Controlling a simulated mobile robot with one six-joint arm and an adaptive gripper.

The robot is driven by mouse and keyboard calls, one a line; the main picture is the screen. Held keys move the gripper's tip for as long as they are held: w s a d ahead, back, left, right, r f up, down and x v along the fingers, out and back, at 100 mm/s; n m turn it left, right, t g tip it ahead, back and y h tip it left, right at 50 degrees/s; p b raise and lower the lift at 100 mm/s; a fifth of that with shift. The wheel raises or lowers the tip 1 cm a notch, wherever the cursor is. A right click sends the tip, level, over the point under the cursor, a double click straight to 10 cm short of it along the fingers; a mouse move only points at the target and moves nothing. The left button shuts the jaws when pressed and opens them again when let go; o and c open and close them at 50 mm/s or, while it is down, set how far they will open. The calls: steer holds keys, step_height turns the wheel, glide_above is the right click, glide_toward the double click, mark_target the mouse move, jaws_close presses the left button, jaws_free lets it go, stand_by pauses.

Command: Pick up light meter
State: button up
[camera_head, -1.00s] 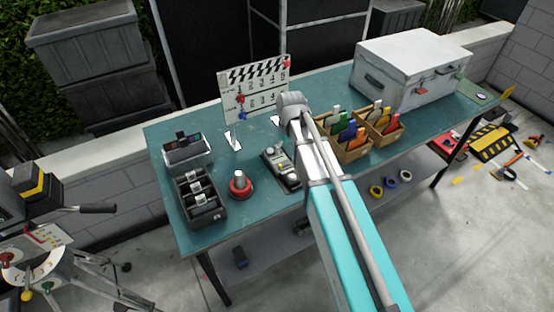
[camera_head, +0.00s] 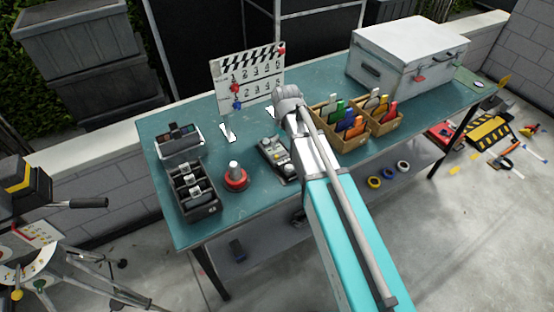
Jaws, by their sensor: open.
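A small grey device (camera_head: 277,157) with a pale face lies on the teal table just left of my arm; it may be the light meter, but I cannot tell for sure. A red round base with a pale upright top (camera_head: 235,178) stands to its left. My arm reaches over the table from the lower right, and its grey end joint is above and right of the grey device, in front of the clapperboard. My gripper's fingers cannot be made out; the arm hides them.
The teal table (camera_head: 215,222) also holds a clapperboard (camera_head: 248,77), a black compartment box (camera_head: 193,190), a pale-rimmed tray (camera_head: 180,141), wooden bins (camera_head: 347,142) of coloured items and a white case (camera_head: 408,55). A tripod stands left of it. Tape rolls lie on the lower shelf.

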steer(key=b, duration=0.5)
glide_above(284, 162)
steer(key=shift+s+f, duration=0.2)
steer(key=shift+f, duration=1.3)
steer(key=shift+s+f, duration=0.15)
steer(key=shift+f, duration=1.35)
steer(key=f+b, duration=0.1)
steer(key=b, duration=0.1)
steer(key=f+b, duration=0.1)
steer(key=f, duration=0.1)
steer(key=shift+w+d+f+b, duration=0.1)
steer(key=shift+w+f+b, duration=0.1)
steer(key=shift+w+b, duration=0.2)
steer(key=shift+f+b, duration=0.9)
steer(key=shift+s, duration=0.1)
steer(key=c, duration=1.2)
steer(key=shift+r, duration=0.1)
